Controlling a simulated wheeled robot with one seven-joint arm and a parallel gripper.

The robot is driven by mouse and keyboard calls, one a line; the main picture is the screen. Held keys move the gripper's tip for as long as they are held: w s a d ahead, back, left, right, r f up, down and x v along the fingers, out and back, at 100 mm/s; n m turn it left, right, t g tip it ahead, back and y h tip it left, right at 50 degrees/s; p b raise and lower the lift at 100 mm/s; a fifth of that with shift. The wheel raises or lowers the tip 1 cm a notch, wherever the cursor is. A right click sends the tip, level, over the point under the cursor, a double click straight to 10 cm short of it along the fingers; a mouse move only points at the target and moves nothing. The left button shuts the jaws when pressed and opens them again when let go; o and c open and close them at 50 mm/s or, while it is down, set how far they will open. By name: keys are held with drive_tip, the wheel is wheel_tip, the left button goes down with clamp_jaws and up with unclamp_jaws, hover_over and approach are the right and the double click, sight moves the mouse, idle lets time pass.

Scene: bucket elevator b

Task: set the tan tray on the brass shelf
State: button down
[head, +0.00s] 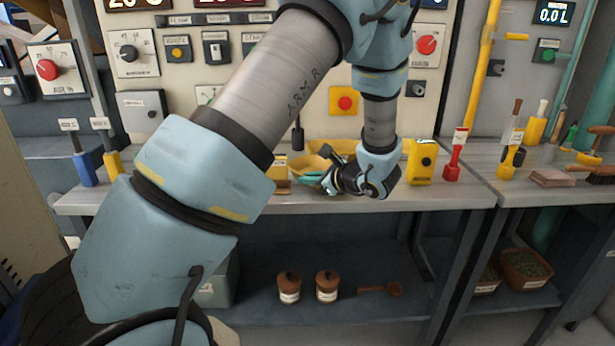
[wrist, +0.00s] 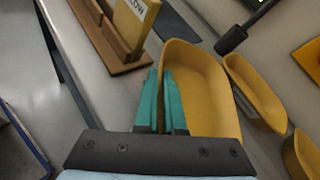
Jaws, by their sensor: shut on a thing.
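My gripper (wrist: 162,98) has teal fingers, closed on the left wall of a deep ochre-yellow tray (wrist: 205,85). This tray is the nearest match to the tan tray, though its colour looks more yellow than tan. In the head view my gripper (head: 311,178) is over the bench at centre, and part of the yellow tray (head: 308,163) shows behind it. My wrist hides much of the tray there. I cannot tell whether the tray touches the bench. I cannot pick out a brass shelf for certain in either view.
Two more yellow trays (wrist: 255,92) (wrist: 303,155) lie to the right in the wrist view. A brown rack with a yellow label card (wrist: 133,22) stands at upper left. A yellow box (head: 421,162) and a red-handled tool (head: 455,155) stand right of my gripper on the grey bench (head: 450,197).

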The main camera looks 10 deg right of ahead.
drive_tip(key=c, duration=1.5)
unclamp_jaws()
drive_tip(key=shift+f, duration=0.15)
drive_tip(key=o, duration=0.5)
